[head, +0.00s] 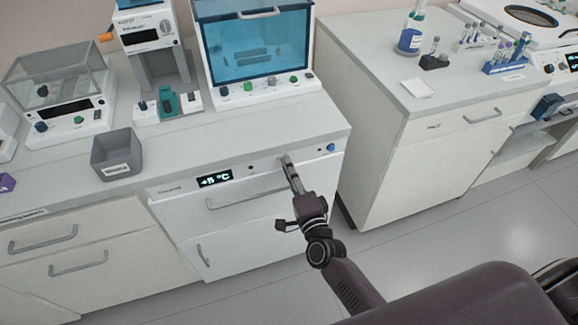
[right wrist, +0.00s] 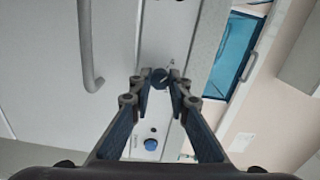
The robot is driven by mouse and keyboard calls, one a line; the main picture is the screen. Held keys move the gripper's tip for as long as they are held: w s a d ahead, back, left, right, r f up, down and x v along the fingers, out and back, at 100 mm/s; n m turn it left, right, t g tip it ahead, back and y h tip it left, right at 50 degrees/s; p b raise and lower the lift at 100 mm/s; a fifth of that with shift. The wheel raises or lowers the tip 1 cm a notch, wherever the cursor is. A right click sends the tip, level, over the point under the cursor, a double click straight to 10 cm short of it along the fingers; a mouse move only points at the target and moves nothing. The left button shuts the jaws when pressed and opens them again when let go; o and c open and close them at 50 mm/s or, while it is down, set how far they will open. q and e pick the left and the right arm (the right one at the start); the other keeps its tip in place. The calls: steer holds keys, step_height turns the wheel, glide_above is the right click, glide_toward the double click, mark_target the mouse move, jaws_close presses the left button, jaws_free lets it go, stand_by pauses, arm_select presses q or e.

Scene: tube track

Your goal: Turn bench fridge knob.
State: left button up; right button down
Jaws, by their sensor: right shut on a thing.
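The bench fridge (head: 235,225) is a white unit under the worktop, with a front panel and a lit display (head: 215,179) that seems to read +5 °C. My right gripper (head: 287,163) reaches up to this panel, right of the display. In the right wrist view its fingers (right wrist: 161,84) are shut around a small round dark knob (right wrist: 160,77) with a light pointer mark. The gripper mostly hides this knob in the head view. My left gripper is not in view.
A blue button (head: 331,147) sits at the panel's right end and also shows in the right wrist view (right wrist: 150,144). A door handle (head: 247,198) runs below the panel. A grey bin (head: 117,155) and a blue-windowed cabinet (head: 255,50) stand on the worktop. Open floor lies right.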

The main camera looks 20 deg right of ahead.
steer(key=shift+r+n, duration=0.15)
steer(key=shift+n, duration=0.55)
steer(key=c, duration=1.8)
jaws_free()
steer(key=shift+w, duration=0.1)
steer(key=s, duration=1.2)
steer(key=shift+d, duration=0.2)
